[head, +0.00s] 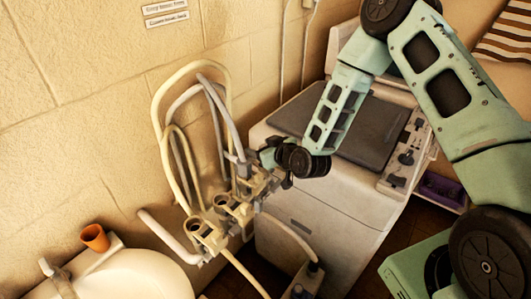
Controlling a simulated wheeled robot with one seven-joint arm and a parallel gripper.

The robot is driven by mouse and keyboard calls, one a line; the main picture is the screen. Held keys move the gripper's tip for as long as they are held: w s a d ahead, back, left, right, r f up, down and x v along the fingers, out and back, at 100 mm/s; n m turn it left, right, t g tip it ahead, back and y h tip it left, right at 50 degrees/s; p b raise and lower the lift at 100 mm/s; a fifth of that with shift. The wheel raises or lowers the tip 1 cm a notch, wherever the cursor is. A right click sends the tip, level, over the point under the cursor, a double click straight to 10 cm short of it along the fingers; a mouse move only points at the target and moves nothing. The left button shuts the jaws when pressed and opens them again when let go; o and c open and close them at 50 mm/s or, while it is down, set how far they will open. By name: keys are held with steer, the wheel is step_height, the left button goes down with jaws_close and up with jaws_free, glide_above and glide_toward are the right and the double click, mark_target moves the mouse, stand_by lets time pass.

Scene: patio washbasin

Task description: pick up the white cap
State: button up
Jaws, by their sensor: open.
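I cannot make out a separate white cap in the head view; it may be hidden by my gripper or blend with the pale fittings. My gripper (265,165) is open, at the end of my green arm, and reaches toward the left. It is beside the upper end of a pale pipe fitting (250,183) with looped hoses. The gripper hides part of what lies behind it, and I cannot tell whether it touches the fitting. The space between the fingers is too small to see clearly.
Cream hoses (158,110) loop up against the tiled wall (85,110). A white washing machine (325,215) with a dark lid (350,125) stands behind my gripper. A white washbasin (130,280) with an orange cup (95,238) is at lower left. A purple box (443,190) lies at right.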

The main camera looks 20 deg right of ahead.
steer(key=c, duration=1.1)
steer(key=shift+o, duration=0.2)
steer(key=shift+r, duration=0.15)
